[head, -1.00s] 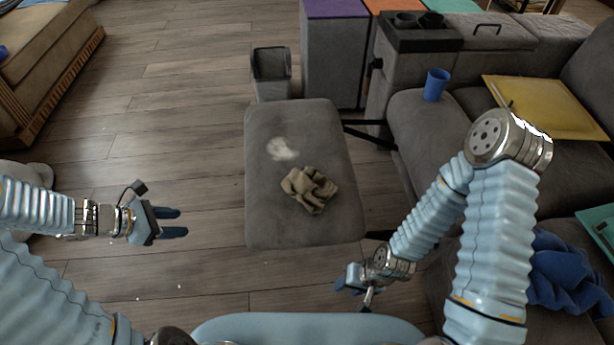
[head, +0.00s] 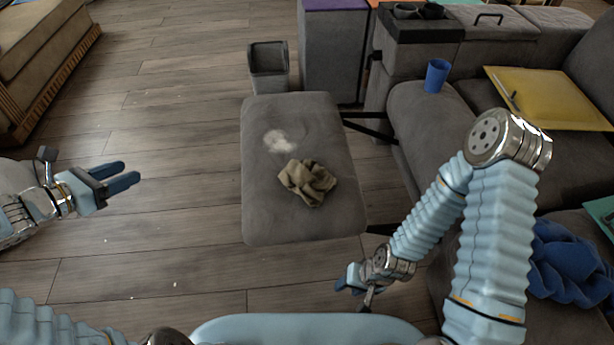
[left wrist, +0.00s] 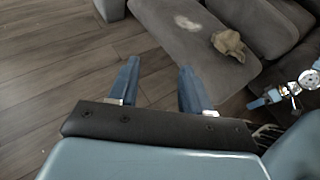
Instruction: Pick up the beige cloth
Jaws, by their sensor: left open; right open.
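The beige cloth (head: 307,182) lies crumpled on the grey ottoman (head: 298,225), right of a pale patch (head: 280,141). It also shows in the left wrist view (left wrist: 229,45), at the upper right. My left gripper (head: 130,178) is open and empty, over the floor well to the left of the ottoman. In the left wrist view its two fingers (left wrist: 158,85) are apart with only floor between them. My right gripper (head: 355,287) is at the front, below the ottoman's near right corner, apart from the cloth. Its fingers are small and partly hidden.
A grey bin (head: 268,66) stands behind the ottoman. The sofa at right holds a blue cup (head: 436,76), a yellow folder (head: 548,97) and a bunched blue cloth (head: 570,262). The wooden floor (head: 165,100) between my left gripper and the ottoman is clear.

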